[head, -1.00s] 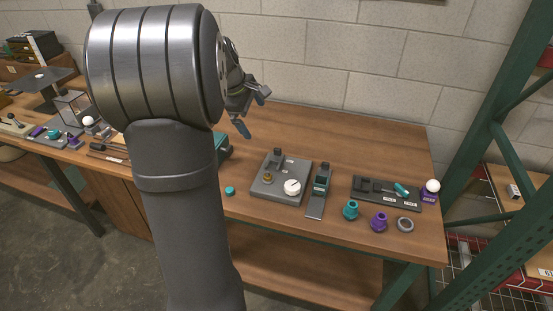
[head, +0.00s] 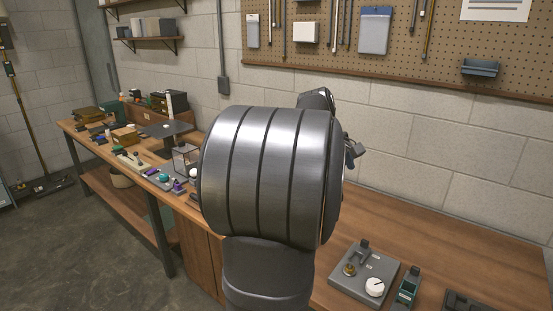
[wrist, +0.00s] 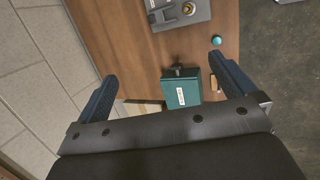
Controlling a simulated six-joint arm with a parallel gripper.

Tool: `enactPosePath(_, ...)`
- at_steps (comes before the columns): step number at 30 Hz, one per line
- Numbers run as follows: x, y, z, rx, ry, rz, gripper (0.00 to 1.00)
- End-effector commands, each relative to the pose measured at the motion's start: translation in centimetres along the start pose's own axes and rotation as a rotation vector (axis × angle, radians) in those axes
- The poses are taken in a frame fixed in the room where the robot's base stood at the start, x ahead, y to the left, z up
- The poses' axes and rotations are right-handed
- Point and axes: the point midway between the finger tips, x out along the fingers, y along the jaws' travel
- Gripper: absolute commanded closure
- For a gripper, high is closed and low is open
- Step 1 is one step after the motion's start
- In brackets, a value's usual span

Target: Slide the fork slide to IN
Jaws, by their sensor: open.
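My gripper (wrist: 160,87) is open in the wrist view, its two blue fingers wide apart with nothing held between them. In the head view only a small part of my gripper (head: 353,153) shows behind my arm. A teal box (wrist: 183,93) with a white label and a dark fitting lies below and between the fingers. A grey plate (head: 350,288) carries a dark upright bracket, a brass knob and a white dial; part of this plate shows in the wrist view (wrist: 172,20). I cannot tell which part is the fork slide, and no IN mark is readable.
A small teal cap (wrist: 216,40) lies near the table edge. A dark-and-green device (head: 407,290) stands right of the plate. Several items, including a glass-sided box (head: 185,158), crowd the bench's far left. The wooden top (head: 440,240) behind the plate is clear.

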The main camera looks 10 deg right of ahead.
Motion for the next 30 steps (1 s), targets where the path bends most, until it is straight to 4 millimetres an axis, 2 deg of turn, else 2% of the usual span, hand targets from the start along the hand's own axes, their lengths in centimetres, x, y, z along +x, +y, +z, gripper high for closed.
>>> enactPosePath(1,0.0,0.0,0.0,0.000,0.000,0.000,0.06)
enactPosePath(8,0.1,0.0,0.0,0.007,0.001,0.000,0.51)
enactPosePath(9,0.3,0.1,0.0,0.023,0.003,-0.001,0.53)
enactPosePath(14,2.4,0.5,0.3,0.215,0.030,-0.006,0.53)
enactPosePath(24,10.2,1.6,1.9,1.020,0.130,-0.061,0.53)
enactPosePath(30,13.5,2.0,3.0,1.403,0.170,-0.101,0.53)
